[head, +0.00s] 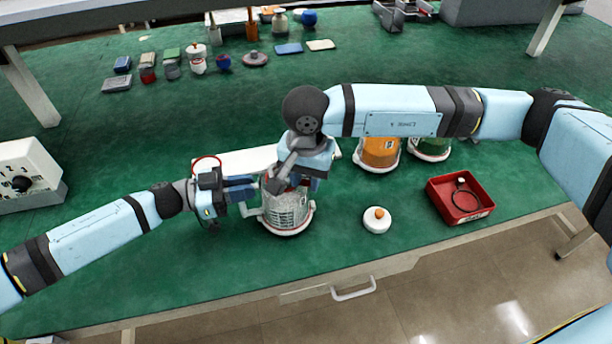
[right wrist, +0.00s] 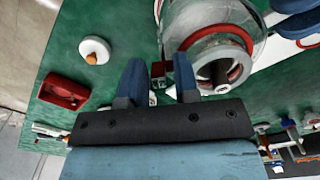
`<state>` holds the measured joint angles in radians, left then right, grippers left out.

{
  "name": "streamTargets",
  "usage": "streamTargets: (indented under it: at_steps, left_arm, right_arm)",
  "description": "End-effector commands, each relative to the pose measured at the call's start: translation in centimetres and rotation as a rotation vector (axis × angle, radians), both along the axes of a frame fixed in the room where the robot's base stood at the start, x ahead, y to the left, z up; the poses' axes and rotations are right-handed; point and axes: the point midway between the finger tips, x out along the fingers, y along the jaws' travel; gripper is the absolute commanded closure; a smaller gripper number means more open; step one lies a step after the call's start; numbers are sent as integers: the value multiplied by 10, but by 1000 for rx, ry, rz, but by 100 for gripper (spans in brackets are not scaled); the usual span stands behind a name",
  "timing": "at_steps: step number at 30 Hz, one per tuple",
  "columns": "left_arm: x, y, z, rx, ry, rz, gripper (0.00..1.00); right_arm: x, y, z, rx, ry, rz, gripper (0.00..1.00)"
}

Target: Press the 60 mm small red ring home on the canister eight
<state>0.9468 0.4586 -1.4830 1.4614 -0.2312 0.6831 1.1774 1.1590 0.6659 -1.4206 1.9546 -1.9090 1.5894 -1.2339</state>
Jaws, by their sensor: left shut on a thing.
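A clear canister (head: 287,212) with a grey body and pale base stands near the table's front; I cannot read a number on it. The right wrist view shows its glass top (right wrist: 184,38) with a red ring (right wrist: 240,38) at it; I cannot tell how that ring is seated. My left gripper (head: 257,189) is shut at the canister's upper left side; its grip is partly hidden. My right gripper (head: 277,184) is above the canister. Its fingers (right wrist: 160,75) are apart, one overlapping the canister in view.
A white mat (head: 235,160) lies behind the canister. A white disc with an orange knob (head: 376,222) and a red tray (head: 437,198) with a dark ring lie at front right.

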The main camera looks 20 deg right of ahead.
Motion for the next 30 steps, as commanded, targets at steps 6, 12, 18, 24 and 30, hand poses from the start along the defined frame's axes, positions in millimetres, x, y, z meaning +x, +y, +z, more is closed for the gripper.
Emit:
streamTargets:
  at_steps: [6,12,18,24,30]
  left_arm:
    - [-3,-4,2,-5,1,-8,100]
    - [-3,-3,2,-5,1,-8,100]
    - [-3,-3,2,-5,1,-7,100]
    - [-2,-2,2,-4,0,-5,100]
    - [-1,-1,1,-2,0,-2,100]
  right_arm:
    - [-4,-2,0,6,-1,4,53]
    - [-7,-7,0,5,-1,3,40]
    - [-11,-12,0,5,-1,3,32]
    - [-14,-18,0,4,-2,2,32]
    - [-17,-23,0,1,-1,0,32]
